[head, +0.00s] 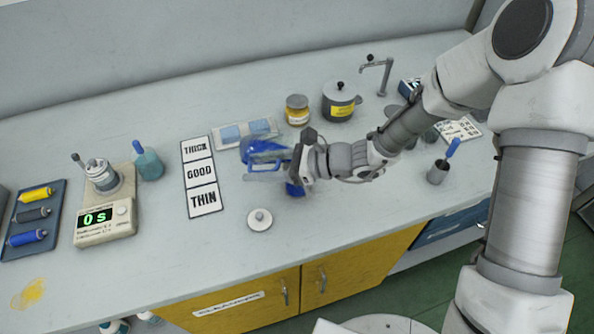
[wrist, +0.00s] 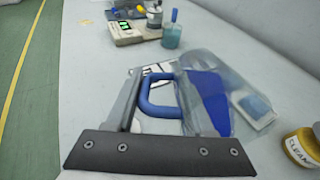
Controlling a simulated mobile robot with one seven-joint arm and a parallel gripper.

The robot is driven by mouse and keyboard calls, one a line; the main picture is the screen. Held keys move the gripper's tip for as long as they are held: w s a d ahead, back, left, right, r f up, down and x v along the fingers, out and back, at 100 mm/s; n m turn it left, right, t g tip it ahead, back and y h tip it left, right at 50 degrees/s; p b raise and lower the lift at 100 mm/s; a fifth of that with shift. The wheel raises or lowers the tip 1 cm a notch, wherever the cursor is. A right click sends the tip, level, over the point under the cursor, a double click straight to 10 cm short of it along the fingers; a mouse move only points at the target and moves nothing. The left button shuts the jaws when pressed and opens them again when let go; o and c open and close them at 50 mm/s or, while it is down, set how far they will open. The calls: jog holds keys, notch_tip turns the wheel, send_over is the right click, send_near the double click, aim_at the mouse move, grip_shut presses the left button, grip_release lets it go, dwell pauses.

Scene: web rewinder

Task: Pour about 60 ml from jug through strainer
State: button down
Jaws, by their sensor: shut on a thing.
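A clear jug (head: 264,172) with blue liquid and a blue handle is at my gripper (head: 292,166) in the head view. In the wrist view, the jug (wrist: 210,95) lies beyond my gripper (wrist: 146,112), which is shut on its blue handle. The jug looks tilted; whether its base is clear of the counter I cannot tell. A metal vessel (head: 101,174) with a side handle stands on the timer unit (head: 108,213), which reads 0 s, at the left. It also shows at the top of the wrist view (wrist: 153,14). I cannot make out which item is the strainer.
A THICK/GOOD/THIN card (head: 201,176) lies left of the jug. A teal container (head: 149,164) stands beside the timer unit. A round white lid (head: 260,219) lies in front. A yellow jar (head: 297,110) and a grey pot (head: 340,101) stand behind. The front left counter is mostly clear.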

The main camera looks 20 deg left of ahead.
jog(key=shift+d+r+y+b, duration=0.1)
jog(key=shift+r+y+b, duration=0.1)
jog(key=shift+y+b, duration=0.25)
dwell(0.9)
jog(key=shift+r, duration=0.1)
jog(key=h+p, duration=0.2)
jog(key=f+h+p, duration=0.1)
jog(key=h+p, duration=0.1)
jog(key=p, duration=0.1)
jog(key=shift+a+f+t, duration=0.2)
jog(key=shift+t, duration=0.1)
jog(key=shift+r, duration=0.1)
dwell(0.4)
jog(key=h+p, duration=0.1)
jog(key=p, duration=0.1)
jog(key=h+p, duration=0.1)
jog(key=p, duration=0.1)
jog(key=shift+r, duration=0.35)
jog(key=shift+d+f, duration=0.1)
